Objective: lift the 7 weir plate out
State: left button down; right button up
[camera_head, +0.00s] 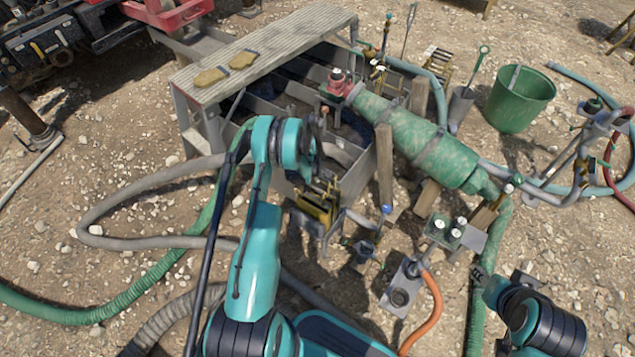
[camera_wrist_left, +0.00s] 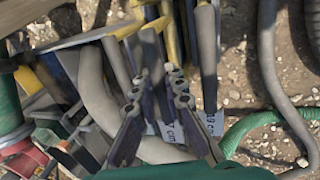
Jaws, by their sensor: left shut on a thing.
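The 7 weir plate (camera_wrist_left: 168,131) shows its white "7 cm" label in the left wrist view, between the fingers of my left gripper (camera_wrist_left: 163,78). The gripper is shut on this grey plate, though the fingers hide part of the contact. A plate with a "9 cm" label (camera_wrist_left: 212,124) stands just to its right, close to the right finger. In the head view the yellow plate rack (camera_head: 318,206) stands beside the tank, and my teal left wrist covers the grip. My right gripper (camera_head: 479,275) is at the lower right, away from the plates; its jaws are too small to read.
The metal tank (camera_head: 356,180) stands behind the rack. A green mottled pipe (camera_head: 410,135) runs right from it. A grey hose (camera_head: 110,240) loops at left. A gauge box (camera_head: 445,232) and a green bucket (camera_head: 520,98) stand to the right.

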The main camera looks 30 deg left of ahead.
pick_arm(q)
notch_tip(320, 180, up, 17)
jog(key=p, duration=0.5)
jog(key=shift+p, duration=0.3)
pick_arm(e)
notch_tip(320, 180, up, 6)
jog(key=shift+f, duration=0.1)
